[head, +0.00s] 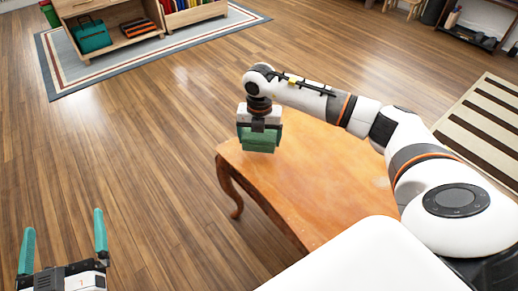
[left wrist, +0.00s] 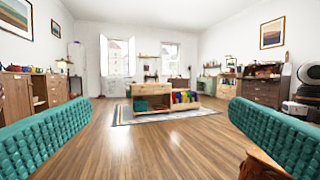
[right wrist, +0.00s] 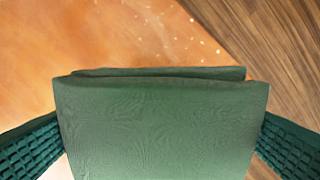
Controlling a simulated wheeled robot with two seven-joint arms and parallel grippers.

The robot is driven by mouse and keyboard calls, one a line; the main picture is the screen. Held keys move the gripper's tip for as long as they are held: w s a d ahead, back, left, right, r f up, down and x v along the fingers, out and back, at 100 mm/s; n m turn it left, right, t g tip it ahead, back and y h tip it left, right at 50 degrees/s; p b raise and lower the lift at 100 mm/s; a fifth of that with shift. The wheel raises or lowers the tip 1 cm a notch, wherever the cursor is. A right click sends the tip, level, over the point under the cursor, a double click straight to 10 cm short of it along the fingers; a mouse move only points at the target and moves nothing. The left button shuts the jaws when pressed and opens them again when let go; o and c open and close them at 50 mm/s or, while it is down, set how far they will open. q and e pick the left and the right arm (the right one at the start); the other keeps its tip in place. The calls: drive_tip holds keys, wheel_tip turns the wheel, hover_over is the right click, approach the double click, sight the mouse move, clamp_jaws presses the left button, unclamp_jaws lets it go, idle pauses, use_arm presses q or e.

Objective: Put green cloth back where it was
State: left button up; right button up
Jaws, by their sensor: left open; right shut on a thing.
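The green cloth (right wrist: 160,125) is a folded, flat bundle between the fingers of my right gripper in the right wrist view. My right gripper (head: 259,132) is shut on the cloth, which also shows in the head view (head: 258,145). It holds the cloth at the left corner of the wooden table (head: 320,170). I cannot tell whether the cloth touches the tabletop. My left gripper (head: 64,248) is open and empty at the lower left, over the floor. Its teal fingers are spread wide in the left wrist view (left wrist: 160,125).
The rest of the visible tabletop is bare. A wooden shelf unit (head: 110,47) with a teal bag (head: 92,36) stands on a bordered rug (head: 75,75) at the back left. A striped rug (head: 490,125) lies at right. Open wood floor lies left of the table.

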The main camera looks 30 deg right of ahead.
sight(259, 155)
wheel_tip(259, 155, down, 4)
drive_tip(key=shift+f+b, duration=0.1)
drive_tip(key=shift+b, duration=0.55)
use_arm(q)
drive_tip(key=shift+s+d+r+t+h, duration=0.1)
drive_tip(key=shift+s+r+t+h, duration=0.15)
drive_tip(key=shift+r+t, duration=0.5)
drive_tip(key=shift+s+d+r+t+h, duration=0.1)
drive_tip(key=shift+s+r+t+h, duration=0.15)
drive_tip(key=shift+r+t, duration=0.55)
drive_tip(key=shift+s+r+t+h, duration=0.25)
drive_tip(key=shift+r+t, duration=0.2)
drive_tip(key=shift+r, duration=0.55)
use_arm(e)
drive_tip(key=shift+f, duration=0.15)
use_arm(q)
drive_tip(key=shift+s+r, duration=0.1)
drive_tip(key=shift+s, duration=0.05)
use_arm(e)
drive_tip(key=shift+f, duration=0.2)
drive_tip(key=o, duration=0.6)
use_arm(q)
drive_tip(key=shift+r, duration=0.1)
use_arm(e)
drive_tip(key=shift+r, duration=0.1)
